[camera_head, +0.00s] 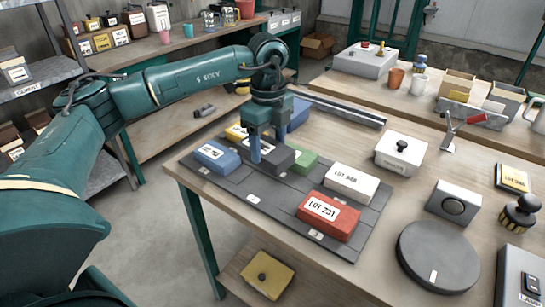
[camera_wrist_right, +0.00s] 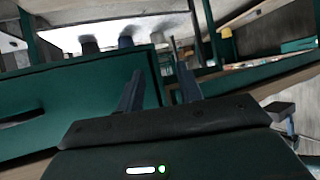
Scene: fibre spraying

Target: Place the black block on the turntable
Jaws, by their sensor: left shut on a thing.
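The black block (camera_head: 283,158) is in the middle of the dark mat (camera_head: 245,192) on the table, among other coloured blocks. My left gripper (camera_head: 268,155) points down from above and is shut on the black block; its fingers hide part of it. I cannot tell whether the block is lifted off the mat. The turntable (camera_head: 438,258), a round dark grey disc with a white mark, is at the right front of the table, with nothing on it. My right gripper (camera_wrist_right: 160,88) shows in the right wrist view with its fingers apart and nothing between them.
Around the black block are a blue block (camera_head: 217,157), a green block (camera_head: 304,161), a white block (camera_head: 350,183) and a red block (camera_head: 328,216). A white box with a black knob (camera_head: 401,152) and a grey box with a round dial (camera_head: 454,203) stand near the turntable.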

